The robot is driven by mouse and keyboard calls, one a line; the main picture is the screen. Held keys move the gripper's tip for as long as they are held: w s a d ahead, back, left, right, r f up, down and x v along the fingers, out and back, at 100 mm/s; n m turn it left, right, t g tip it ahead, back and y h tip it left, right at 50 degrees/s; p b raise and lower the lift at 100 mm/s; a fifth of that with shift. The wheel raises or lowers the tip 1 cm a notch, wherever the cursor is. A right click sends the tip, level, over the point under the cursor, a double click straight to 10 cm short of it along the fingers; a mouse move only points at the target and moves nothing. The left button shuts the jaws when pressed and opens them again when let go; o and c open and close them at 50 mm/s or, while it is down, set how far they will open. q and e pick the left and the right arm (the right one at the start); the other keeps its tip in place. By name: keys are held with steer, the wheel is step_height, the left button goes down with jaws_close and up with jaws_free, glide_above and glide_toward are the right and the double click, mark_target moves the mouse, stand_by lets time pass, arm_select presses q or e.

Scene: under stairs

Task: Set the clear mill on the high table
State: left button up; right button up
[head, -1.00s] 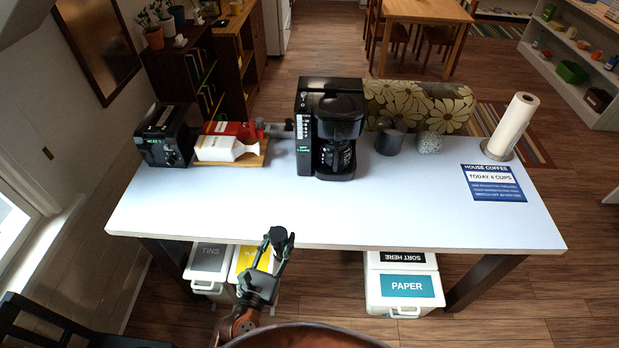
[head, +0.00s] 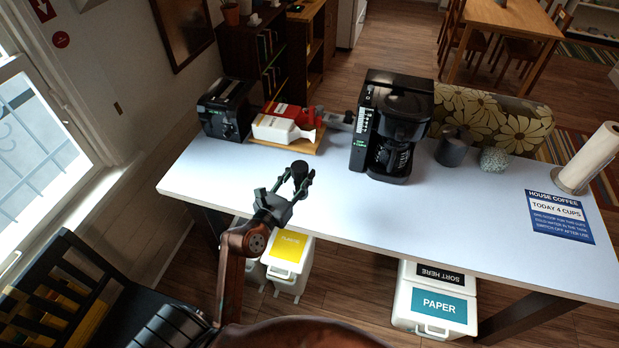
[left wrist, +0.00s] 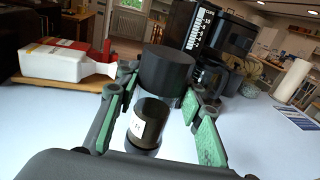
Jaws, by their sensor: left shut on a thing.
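The clear mill (left wrist: 150,118) has a black cap, a see-through body with dark contents and a white label. In the left wrist view it stands between the green-padded fingers of my left gripper (left wrist: 158,112). My left gripper (head: 291,188) is shut on it, and in the head view the mill's black top (head: 299,170) shows between the fingers. The gripper is over the near edge of the high white table (head: 440,225); I cannot tell whether the mill touches the tabletop. My right gripper is not in view.
A coffee maker (head: 392,125) stands right of the gripper. A grey canister (head: 453,147) and paper towel roll (head: 592,158) stand further right. The table's front left is clear.

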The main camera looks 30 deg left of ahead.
arm_select(q)
steer(key=shift+w+a+f+b, duration=0.45)
steer(key=shift+w+f+b, duration=0.25)
steer(key=shift+w+f, duration=0.75)
steer(key=shift+w+a+f+b, duration=0.45)
steer(key=shift+w+f+b, duration=0.35)
steer(key=shift+f, duration=1.25)
steer(key=shift+w+a+f+b, duration=0.55)
steer(key=shift+w+f, duration=0.7)
steer(key=shift+f, duration=0.5)
steer(key=o, duration=1.3)
steer(key=shift+d, duration=0.1)
steer(key=shift+o, duration=0.2)
steer(key=shift+r, duration=0.1)
steer(key=s, duration=1.1)
steer(key=shift+d, duration=0.1)
steer(key=shift+s+r, duration=0.1)
steer(key=shift+s, duration=0.45)
